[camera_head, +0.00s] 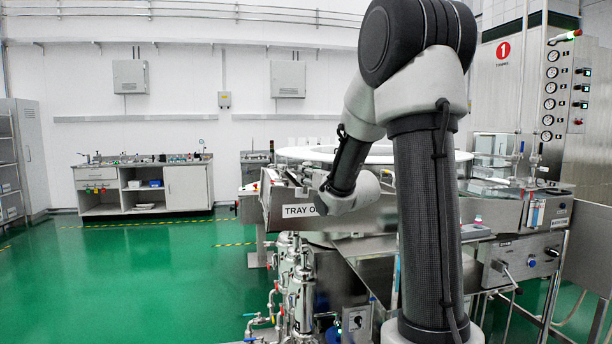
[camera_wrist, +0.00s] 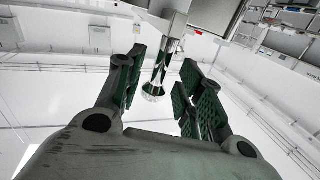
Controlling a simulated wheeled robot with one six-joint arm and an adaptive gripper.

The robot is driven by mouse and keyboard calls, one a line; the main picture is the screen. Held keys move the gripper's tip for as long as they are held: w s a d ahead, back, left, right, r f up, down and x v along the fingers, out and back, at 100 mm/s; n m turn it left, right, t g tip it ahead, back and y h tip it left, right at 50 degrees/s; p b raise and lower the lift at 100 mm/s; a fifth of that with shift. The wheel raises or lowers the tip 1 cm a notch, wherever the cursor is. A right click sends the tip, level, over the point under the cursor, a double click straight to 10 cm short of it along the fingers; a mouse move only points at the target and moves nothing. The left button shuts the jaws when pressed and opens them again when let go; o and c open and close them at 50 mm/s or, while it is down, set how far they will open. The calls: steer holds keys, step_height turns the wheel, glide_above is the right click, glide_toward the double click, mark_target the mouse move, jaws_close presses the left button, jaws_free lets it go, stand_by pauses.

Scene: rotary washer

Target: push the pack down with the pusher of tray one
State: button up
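Tray one (camera_head: 298,211) is a metal tray with a white label, "TRAY O", the rest hidden by my arm. My gripper (camera_wrist: 163,66) is open, with its two green-padded fingers apart. A shiny metal rod with a rounded, flared end (camera_wrist: 154,88), which looks like the pusher, shows between the fingers in the wrist view. I cannot tell whether either finger touches it. In the head view my gripper is at the upper edge of the tray, mostly hidden behind my wrist. I cannot make out the pack in either view.
A large round white-rimmed drum (camera_head: 318,153) stands behind the tray. Steel filter columns and valves (camera_head: 296,285) stand below it. A control panel with gauges (camera_head: 550,90) is at the right. A workbench (camera_head: 145,187) stands far left, with clear green floor before it.

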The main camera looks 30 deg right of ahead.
steer(key=shift+w, duration=1.35)
jaws_close()
steer(key=s+d+f, duration=0.1)
steer(key=s+d, duration=0.2)
steer(key=d, duration=0.7)
steer(key=s+d+f, duration=0.1)
steer(key=s+d, duration=0.2)
steer(key=d, duration=0.8)
steer(key=shift+f, duration=0.2)
steer(key=shift+d, duration=0.1)
jaws_free()
steer(key=shift+s, duration=0.15)
